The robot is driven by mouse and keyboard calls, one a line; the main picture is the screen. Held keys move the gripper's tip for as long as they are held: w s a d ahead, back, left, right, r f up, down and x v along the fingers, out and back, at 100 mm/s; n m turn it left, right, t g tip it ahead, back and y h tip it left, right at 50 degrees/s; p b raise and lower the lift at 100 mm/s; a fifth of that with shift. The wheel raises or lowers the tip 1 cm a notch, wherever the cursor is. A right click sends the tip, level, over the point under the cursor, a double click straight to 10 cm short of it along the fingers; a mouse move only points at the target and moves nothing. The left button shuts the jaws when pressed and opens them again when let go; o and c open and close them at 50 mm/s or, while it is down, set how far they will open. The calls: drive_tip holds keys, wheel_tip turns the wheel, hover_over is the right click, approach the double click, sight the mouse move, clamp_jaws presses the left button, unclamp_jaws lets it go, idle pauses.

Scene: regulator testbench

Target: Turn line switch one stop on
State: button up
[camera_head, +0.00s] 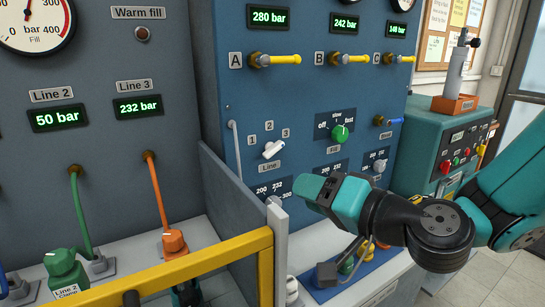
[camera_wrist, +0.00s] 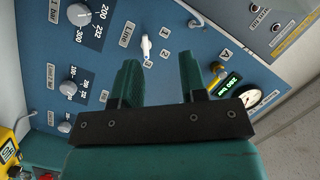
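The line switch (camera_head: 273,149) is a white knob on the blue panel in the head view, above the "Line" label and with the marks 1, 2 and 3 around it. Its long handle lies slanted and seems to lean toward the 3 side. It also shows in the wrist view (camera_wrist: 146,45), beyond the fingertips and nearer the left finger. My gripper (camera_head: 318,190) is in front of the panel, below and right of the switch in the head view. In the wrist view its two green fingers (camera_wrist: 161,64) are spread, with nothing between them. It is apart from the switch.
A grey partition (camera_head: 240,200) and a yellow rail (camera_head: 190,270) stand left of my gripper. A green "Fill" knob (camera_head: 340,133) is right of the switch. Yellow-handled valve A (camera_head: 275,60) is above it. Another dial (camera_head: 273,200) with pressure numbers is below.

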drive_tip(key=w+d+m+t+h, duration=0.2)
drive_tip(key=w+d+m+t, duration=0.1)
drive_tip(key=w+m+t, duration=0.15)
drive_tip(key=p, duration=2)
approach(274, 152)
drive_tip(key=shift+g+h, duration=0.25)
drive_tip(key=shift+h, duration=0.05)
drive_tip(key=x, duration=0.5)
drive_tip(key=r+x, duration=0.1)
drive_tip(key=x, duration=0.2)
drive_tip(key=shift+w+a+r, duration=0.1)
drive_tip(key=shift+a+r, duration=0.05)
drive_tip(key=shift+w+a+f+p, duration=0.25)
drive_tip(key=shift+w+a+p, duration=0.15)
drive_tip(key=shift+w+p, duration=0.45)
drive_tip(key=shift+s, duration=0.1)
drive_tip(key=shift+f, duration=0.1)
clamp_jaws()
